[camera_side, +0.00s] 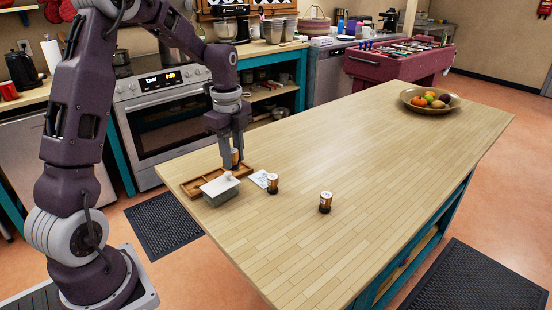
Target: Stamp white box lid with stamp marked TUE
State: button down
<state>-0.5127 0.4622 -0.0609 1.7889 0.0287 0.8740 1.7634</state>
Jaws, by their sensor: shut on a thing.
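My gripper (230,160) points down over the left end of the wooden table. It is shut on a small brown-and-black stamp (236,157), partly hidden by the fingers; its marking cannot be read. Just below and in front of it is a grey box with a white lid (213,187); I cannot tell whether anything touches the lid. A second stamp (272,184) with a white top stands right of the box. A third stamp (325,202) stands alone further right. The marks on their tops are too small to read.
A wooden tray (189,187) with compartments lies behind and beside the box. A white card (259,179) lies right of the box. A fruit bowl (407,98) is at the far right end of the table (350,140). The middle is clear.

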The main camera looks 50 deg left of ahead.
send_over(215, 188)
jog(key=shift+w+f, duration=0.1)
jog(key=shift+w, duration=0.2)
jog(key=shift+s+a+f, duration=0.1)
jog(key=shift+s+f, duration=0.05)
jog(key=shift+s, duration=0.2)
jog(key=shift+f, duration=1.9)
jog(key=shift+f, duration=0.5)
notch_tip(215, 188, up, 7)
